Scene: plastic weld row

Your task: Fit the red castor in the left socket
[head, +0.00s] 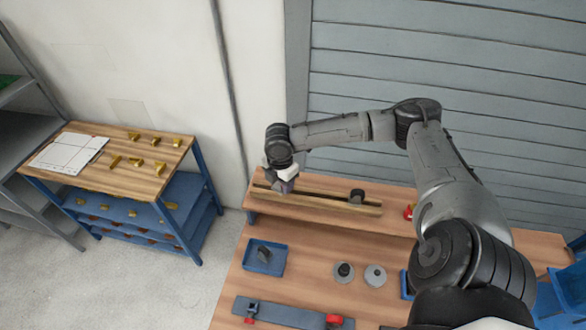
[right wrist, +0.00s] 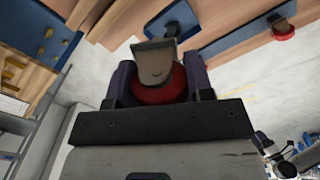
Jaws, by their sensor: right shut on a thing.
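My right gripper (head: 285,186) is over the left part of the slotted wooden rail (head: 325,201) on the raised back shelf. In the right wrist view its fingers (right wrist: 160,85) are shut on the red castor (right wrist: 160,93), whose red part sits between them, with a grey-brown bracket beyond. In the head view the gripper hides the castor. Whether it touches the rail I cannot tell. A dark castor-like piece (head: 357,195) stands toward the rail's right end. No left socket can be made out clearly; the gripper covers the rail's left part. My left gripper is not in view.
A blue tray (head: 279,267) with a dark piece stands on the front bench. Two grey discs (head: 375,275) lie to its right. A grey bar (head: 290,313) with red pieces lies nearer. A red object (head: 408,212) sits beside my arm. A side table (head: 160,165) stands left.

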